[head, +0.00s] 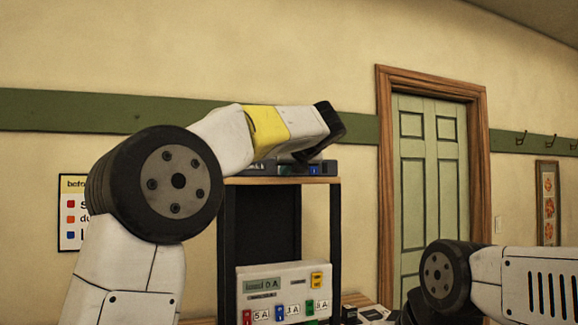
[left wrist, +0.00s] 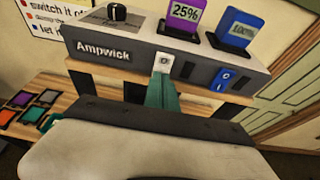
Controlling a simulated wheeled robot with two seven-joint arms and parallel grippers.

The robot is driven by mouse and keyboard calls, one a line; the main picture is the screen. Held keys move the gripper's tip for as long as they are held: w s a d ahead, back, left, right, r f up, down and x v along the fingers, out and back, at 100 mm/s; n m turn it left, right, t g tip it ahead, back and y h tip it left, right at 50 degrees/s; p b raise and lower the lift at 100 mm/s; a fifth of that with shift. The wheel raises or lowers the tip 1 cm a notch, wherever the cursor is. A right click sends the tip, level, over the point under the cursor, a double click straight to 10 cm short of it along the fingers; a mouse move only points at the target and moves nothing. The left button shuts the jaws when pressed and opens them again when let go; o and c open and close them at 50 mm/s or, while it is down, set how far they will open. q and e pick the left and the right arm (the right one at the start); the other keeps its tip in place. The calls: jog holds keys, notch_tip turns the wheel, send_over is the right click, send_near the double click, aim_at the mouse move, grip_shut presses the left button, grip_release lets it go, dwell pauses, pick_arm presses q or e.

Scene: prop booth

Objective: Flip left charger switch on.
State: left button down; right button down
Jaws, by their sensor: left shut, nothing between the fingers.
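The charger marked Ampwick (left wrist: 103,50) stands on a shelf top and also shows in the head view (head: 322,168), partly behind my arm. Its left switch (left wrist: 164,60) looks pale with a dark mark and is partly covered from below. The right switch (left wrist: 226,78) is blue. A purple 25% battery (left wrist: 184,14) and a blue battery (left wrist: 233,28) stand on top. My left gripper (left wrist: 163,78) is shut and empty, its teal fingers just below and against or very close to the left switch; contact cannot be told. In the head view the left gripper (head: 303,155) is over the charger's front. My right gripper is out of view.
A wooden-topped shelf (head: 330,181) bears the charger. Below is a white panel (head: 290,272) with coloured switches and a display. Several coloured tiles (left wrist: 35,101) lie on a wooden surface at left. A poster (head: 72,240) hangs on the wall; a green door (head: 428,180) is at right.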

pick_arm(q)
jog(key=shift+w, duration=0.1)
jog(key=shift+w+f, duration=0.15)
dwell(0.3)
jog(key=shift+a+r, duration=0.15)
jog(key=shift+r, duration=0.8)
